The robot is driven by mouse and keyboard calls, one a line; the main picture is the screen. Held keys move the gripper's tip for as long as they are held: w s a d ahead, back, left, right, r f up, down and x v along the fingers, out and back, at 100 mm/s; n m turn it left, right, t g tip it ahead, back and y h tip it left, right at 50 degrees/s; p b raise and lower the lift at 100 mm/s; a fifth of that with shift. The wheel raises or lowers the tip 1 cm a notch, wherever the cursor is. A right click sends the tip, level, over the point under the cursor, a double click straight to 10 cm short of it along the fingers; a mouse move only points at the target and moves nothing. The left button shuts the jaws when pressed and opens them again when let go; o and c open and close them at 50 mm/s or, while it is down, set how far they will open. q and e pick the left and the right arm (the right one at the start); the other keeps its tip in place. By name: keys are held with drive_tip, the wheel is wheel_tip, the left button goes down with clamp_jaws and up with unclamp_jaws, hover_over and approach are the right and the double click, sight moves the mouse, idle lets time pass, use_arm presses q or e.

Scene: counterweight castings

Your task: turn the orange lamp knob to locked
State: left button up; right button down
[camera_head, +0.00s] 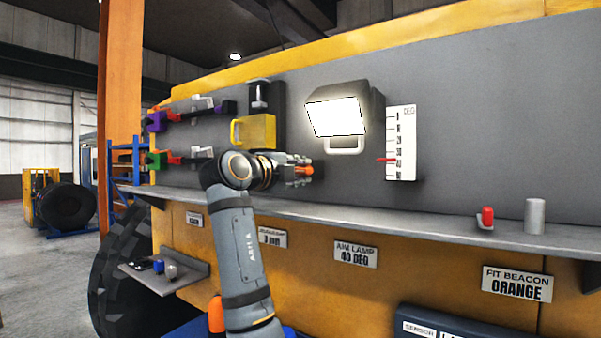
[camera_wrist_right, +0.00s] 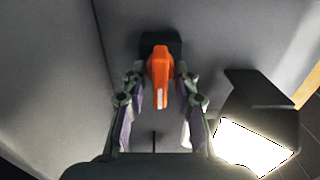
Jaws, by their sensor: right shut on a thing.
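The orange lamp knob (camera_wrist_right: 159,68) sits on a dark base on the grey panel, with a pale mark on its lower end in the right wrist view. My right gripper (camera_wrist_right: 160,88) has one finger on each side of it and is shut on it. In the head view the knob (camera_head: 304,170) shows as a small orange patch at the fingertips of my right gripper (camera_head: 301,169), partly hidden by them. The lit lamp (camera_head: 336,117) is mounted on the panel right of the gripper; it also shows in the right wrist view (camera_wrist_right: 250,146). No locked marking is readable. My left gripper is not in view.
A degree scale (camera_head: 401,143) with a red pointer is right of the lamp. A yellow-handled part (camera_head: 253,131) is above my right wrist. A red piece (camera_head: 487,216) and a grey cylinder (camera_head: 535,216) stand on the grey ledge (camera_head: 400,218). A small side shelf (camera_head: 165,279) holds small parts.

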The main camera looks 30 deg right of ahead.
sight(298, 171)
drive_tip(key=c, duration=1.4)
unclamp_jaws()
drive_tip(key=shift+o, duration=0.2)
drive_tip(key=v, duration=0.7)
drive_tip(key=shift+s+a, duration=0.1)
drive_tip(key=shift+a, duration=0.05)
drive_tip(key=shift+a, duration=0.1)
